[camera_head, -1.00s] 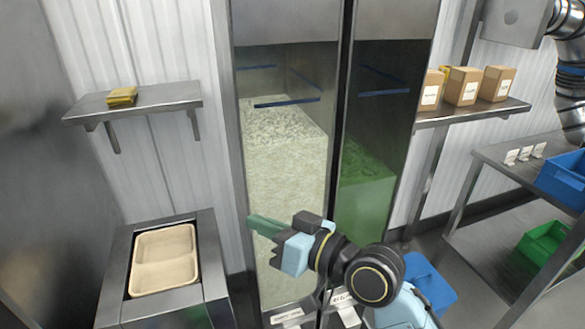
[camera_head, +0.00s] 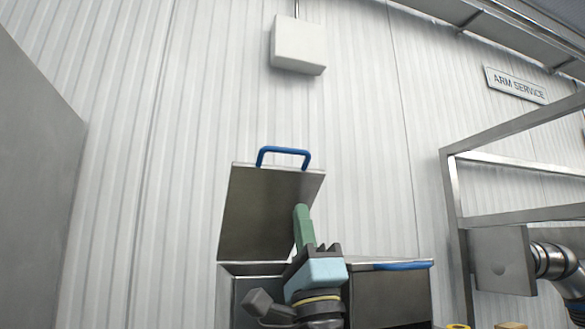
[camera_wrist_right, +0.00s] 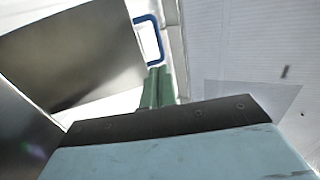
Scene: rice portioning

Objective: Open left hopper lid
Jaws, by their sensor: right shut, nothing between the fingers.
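The left hopper lid (camera_head: 262,212) stands raised and tilted back above the left hopper (camera_head: 240,290) in the head view. Its blue handle (camera_head: 284,152) is at the top edge. The lid (camera_wrist_right: 80,50) and its blue handle (camera_wrist_right: 150,40) also show in the right wrist view. My right gripper (camera_head: 303,225), with green fingers, is shut and empty. It points up in front of the lid's right edge, below the handle. I cannot tell whether its fingers touch the lid. The green fingers (camera_wrist_right: 158,88) also show in the wrist view. My left gripper is not in view.
The right hopper lid (camera_head: 375,265) is closed, with a blue handle (camera_head: 403,266) at its front edge. A white box (camera_head: 298,45) hangs on the ribbed wall above. A metal frame (camera_head: 455,230) stands at the right.

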